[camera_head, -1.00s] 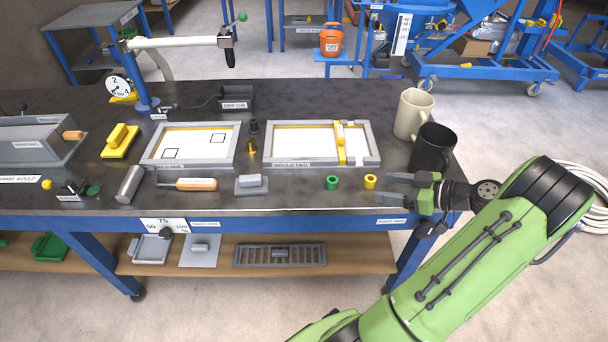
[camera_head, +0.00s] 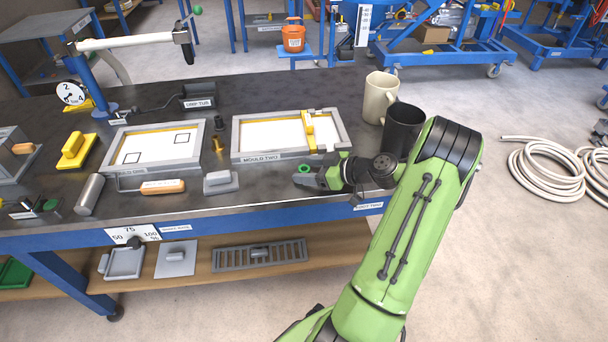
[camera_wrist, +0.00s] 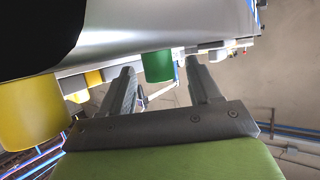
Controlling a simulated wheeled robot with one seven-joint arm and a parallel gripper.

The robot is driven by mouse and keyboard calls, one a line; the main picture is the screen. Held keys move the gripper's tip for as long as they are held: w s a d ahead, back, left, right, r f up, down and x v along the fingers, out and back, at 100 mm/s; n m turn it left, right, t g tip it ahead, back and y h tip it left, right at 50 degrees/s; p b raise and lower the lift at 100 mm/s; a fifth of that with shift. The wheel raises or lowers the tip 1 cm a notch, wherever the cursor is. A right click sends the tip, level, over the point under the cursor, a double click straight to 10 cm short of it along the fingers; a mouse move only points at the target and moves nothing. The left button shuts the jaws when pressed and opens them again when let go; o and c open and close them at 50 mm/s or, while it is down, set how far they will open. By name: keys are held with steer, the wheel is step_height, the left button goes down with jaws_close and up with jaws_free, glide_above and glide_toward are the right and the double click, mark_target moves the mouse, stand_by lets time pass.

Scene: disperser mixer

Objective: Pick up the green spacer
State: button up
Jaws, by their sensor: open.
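The green spacer (camera_head: 304,169) is a small ring on the dark bench top near its front edge, in front of mould two. My gripper (camera_head: 306,177) is low over the bench, its fingers pointing left and reaching around the spacer. In the wrist view the green spacer (camera_wrist: 158,66) shows between the two open fingers (camera_wrist: 163,70), near their tips. I cannot tell whether either finger touches it. The yellow spacer (camera_wrist: 32,112) is close by at the left of the wrist view. In the head view my gripper hides it.
Mould two (camera_head: 242,153) lies behind the spacer. A black mug (camera_head: 402,128) and a cream mug (camera_head: 378,97) stand close behind my wrist. A grey block with a handle (camera_head: 220,183) is to the left. The bench's front edge is near.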

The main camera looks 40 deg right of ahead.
steer(key=shift+r, duration=0.1)
steer(key=c, duration=1.1)
steer(key=shift+r, duration=0.1)
